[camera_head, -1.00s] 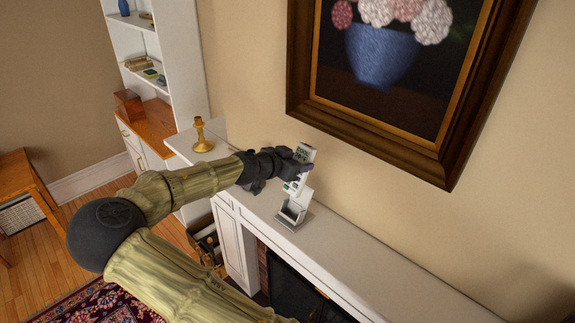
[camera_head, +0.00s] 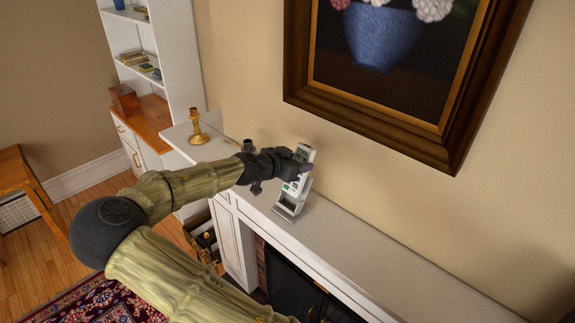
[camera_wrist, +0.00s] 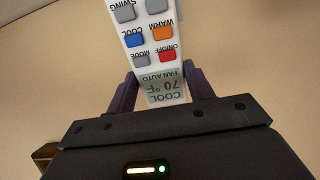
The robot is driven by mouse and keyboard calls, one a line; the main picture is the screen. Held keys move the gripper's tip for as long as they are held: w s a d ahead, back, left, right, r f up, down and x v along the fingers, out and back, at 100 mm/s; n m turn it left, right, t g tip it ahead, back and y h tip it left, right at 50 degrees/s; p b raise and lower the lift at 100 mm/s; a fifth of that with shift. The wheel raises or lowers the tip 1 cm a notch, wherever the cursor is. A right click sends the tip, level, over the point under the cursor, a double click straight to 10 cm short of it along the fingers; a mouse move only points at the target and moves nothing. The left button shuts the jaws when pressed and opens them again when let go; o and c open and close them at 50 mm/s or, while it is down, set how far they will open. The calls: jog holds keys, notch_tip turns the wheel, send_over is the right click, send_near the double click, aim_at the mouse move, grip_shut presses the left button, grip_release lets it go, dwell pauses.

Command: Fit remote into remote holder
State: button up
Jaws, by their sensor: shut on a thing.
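The white remote (camera_head: 305,154) is held roughly upright in my gripper (camera_head: 302,170), above the mantel. In the wrist view the remote (camera_wrist: 150,42) shows a grey display reading COOL 70 °F and coloured buttons, upside down in the picture. My gripper (camera_wrist: 160,88) is shut on its sides near the display. The remote holder (camera_head: 291,208), a small pale stand with a tray-like base, is on the mantel just below the remote. The remote's lower end overlaps the holder in the head view; I cannot tell whether it is inside.
The white mantel (camera_head: 365,262) runs along the wall and is clear to the right. A brass candlestick (camera_head: 197,128) stands on its left end. A framed flower painting (camera_head: 385,125) hangs above. A shelf unit (camera_head: 180,60) stands at the back left.

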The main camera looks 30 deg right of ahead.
jog(key=shift+w+d+f+b, duration=0.1)
jog(key=shift+d+f+b, duration=0.05)
jog(key=shift+f+b, duration=0.7)
jog(key=shift+d+f+b, duration=0.15)
jog(key=shift+f+b, duration=0.45)
jog(key=shift+f, duration=0.45)
jog(key=shift+w+a+f+b, duration=0.2)
jog(key=shift+a+f+b, duration=0.1)
jog(key=shift+f, duration=0.15)
jog(key=shift+s+a+f+b, duration=0.15)
jog(key=shift+s+f+b, duration=0.15)
jog(key=shift+s, duration=0.2)
jog(key=shift+w+a+f, duration=0.1)
jog(key=shift+w+f, duration=0.05)
jog(key=shift+w, duration=0.15)
jog(key=shift+s+d, duration=0.2)
jog(key=shift+s, duration=0.05)
jog(key=shift+w, duration=0.1)
jog(key=o, duration=1.2)
jog(key=shift+a, duration=0.1)
jog(key=shift+o, duration=0.2)
